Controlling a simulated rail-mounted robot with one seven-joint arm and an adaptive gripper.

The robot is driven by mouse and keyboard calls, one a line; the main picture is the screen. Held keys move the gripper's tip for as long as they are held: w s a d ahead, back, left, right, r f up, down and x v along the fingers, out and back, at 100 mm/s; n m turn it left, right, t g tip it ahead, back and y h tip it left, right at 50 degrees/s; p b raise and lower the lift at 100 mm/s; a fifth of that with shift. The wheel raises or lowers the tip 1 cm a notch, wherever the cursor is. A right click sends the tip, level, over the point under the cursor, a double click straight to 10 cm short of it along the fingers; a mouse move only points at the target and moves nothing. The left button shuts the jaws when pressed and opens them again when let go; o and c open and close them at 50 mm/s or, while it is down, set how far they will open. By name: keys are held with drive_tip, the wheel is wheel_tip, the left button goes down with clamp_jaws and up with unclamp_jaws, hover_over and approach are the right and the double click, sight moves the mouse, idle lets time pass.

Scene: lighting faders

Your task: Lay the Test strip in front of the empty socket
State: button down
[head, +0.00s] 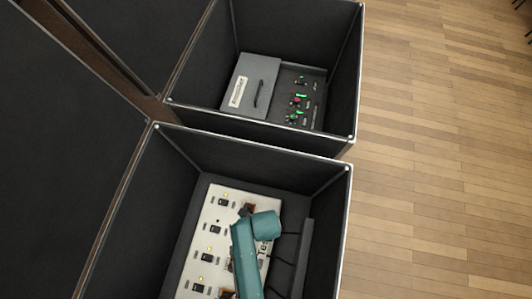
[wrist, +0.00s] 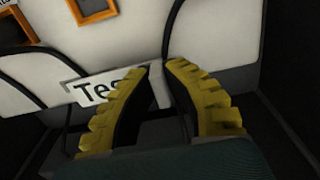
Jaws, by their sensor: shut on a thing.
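The Test strip (wrist: 95,90) is a white label with black letters, of which "Tes" shows in the wrist view. My gripper (wrist: 164,72) has yellow ribbed fingers and is shut on the strip near its right end. The left finger hides the rest of the lettering. The strip is tilted a little, in front of the pale panel's edge. Two orange-framed sockets (wrist: 94,10) show at the upper left of the wrist view; I cannot tell which socket is the empty one.
The pale fader panel (head: 211,240) lies in an open black case (head: 345,205), with several black faders and yellow lights. Dark cables cross its right side. A second case (head: 357,60) behind holds a grey box (head: 262,75) and knobs with green lights. Case walls rise around the panel.

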drive_tip(key=shift+f+b, duration=0.65)
drive_tip(key=shift+f, duration=0.9)
drive_tip(key=shift+f, duration=0.15)
drive_tip(key=c, duration=1.2)
unclamp_jaws()
wheel_tip(320, 180, up, 12)
drive_tip(key=p, duration=0.6)
drive_tip(key=shift+r+p, duration=0.2)
drive_tip(key=shift+p, duration=0.1)
drive_tip(key=shift+w, duration=0.1)
